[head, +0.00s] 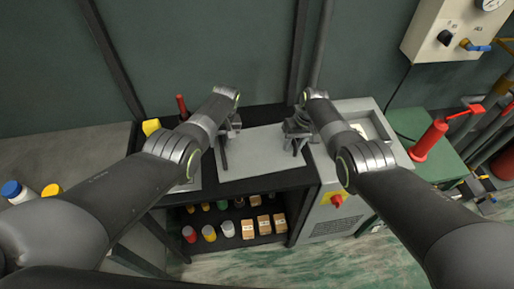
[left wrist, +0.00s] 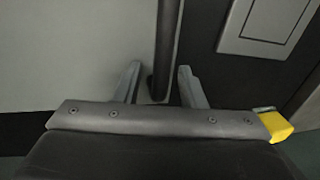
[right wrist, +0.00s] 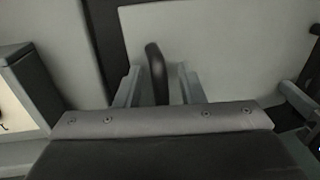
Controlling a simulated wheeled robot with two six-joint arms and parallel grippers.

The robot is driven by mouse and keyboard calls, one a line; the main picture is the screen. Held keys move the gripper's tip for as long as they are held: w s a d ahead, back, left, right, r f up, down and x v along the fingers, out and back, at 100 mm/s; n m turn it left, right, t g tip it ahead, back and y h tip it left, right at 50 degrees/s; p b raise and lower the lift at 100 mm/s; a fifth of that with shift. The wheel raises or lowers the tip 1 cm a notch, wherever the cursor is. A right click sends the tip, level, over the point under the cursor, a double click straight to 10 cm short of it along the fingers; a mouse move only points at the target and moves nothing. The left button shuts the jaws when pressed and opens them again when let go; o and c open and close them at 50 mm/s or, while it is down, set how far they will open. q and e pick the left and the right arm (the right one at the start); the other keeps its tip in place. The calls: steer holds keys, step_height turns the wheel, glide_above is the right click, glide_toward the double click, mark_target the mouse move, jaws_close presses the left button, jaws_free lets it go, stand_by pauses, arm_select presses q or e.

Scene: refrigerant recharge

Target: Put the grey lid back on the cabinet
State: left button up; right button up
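The grey lid (head: 262,152), a flat panel with a dark bar handle near each side, lies on the black shelf top. My left gripper (left wrist: 163,85) is at its left handle (left wrist: 167,45); the fingers stand either side of the bar, with a gap visible at the left finger. My right gripper (right wrist: 162,88) is open around the right handle (right wrist: 156,70), with gaps on both sides. The grey cabinet (head: 340,190), with a red knob on a yellow plate, stands just right of the shelf. The forearm of my right arm partly hides its top.
Several bottles and boxes (head: 249,229) fill the shelf below. A small grey plate (left wrist: 262,22) lies left of the lid. A red cylinder (head: 430,140) stands on the green surface at right, and a gauge panel (head: 450,35) hangs on the wall.

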arm_select(q)
jaws_close()
arm_select(e)
jaws_close()
arm_select(q)
steer(key=shift+r, duration=0.1)
arm_select(e)
steer(key=shift+r, duration=0.1)
stand_by(1.0)
